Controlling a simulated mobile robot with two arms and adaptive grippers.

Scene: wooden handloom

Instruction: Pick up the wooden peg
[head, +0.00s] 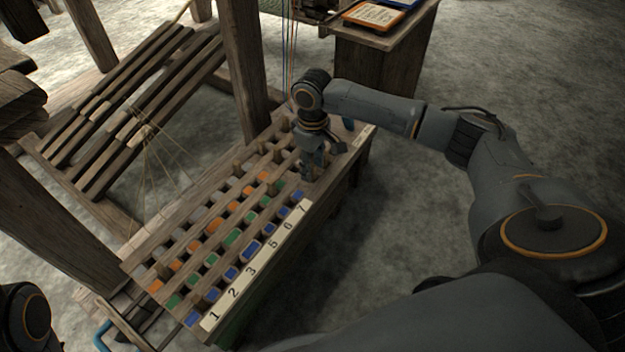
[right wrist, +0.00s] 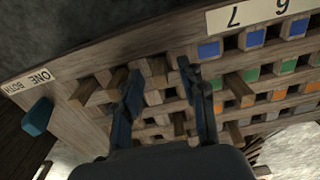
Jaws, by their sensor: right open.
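A slanted wooden peg board (head: 325,190) holds several wooden pegs upright in square holes. One wooden peg (right wrist: 157,72) shows between my right fingers in the right wrist view; I cannot tell if either finger touches it. My right gripper (head: 312,172) points down over the board's far end, just past number 7, and hides part of the pegs there. It also shows in the right wrist view (right wrist: 158,84), open, with its two dark fingers apart. My left gripper is out of view; only part of my left arm shows at the lower left.
Other pegs (right wrist: 240,86) (right wrist: 84,92) stand close on both sides of the fingers. A blue piece (right wrist: 37,117) sits at the board's end beside a paper label (right wrist: 34,82). A loom post (head: 243,75) rises behind the board. Bare floor (head: 400,230) lies right of it.

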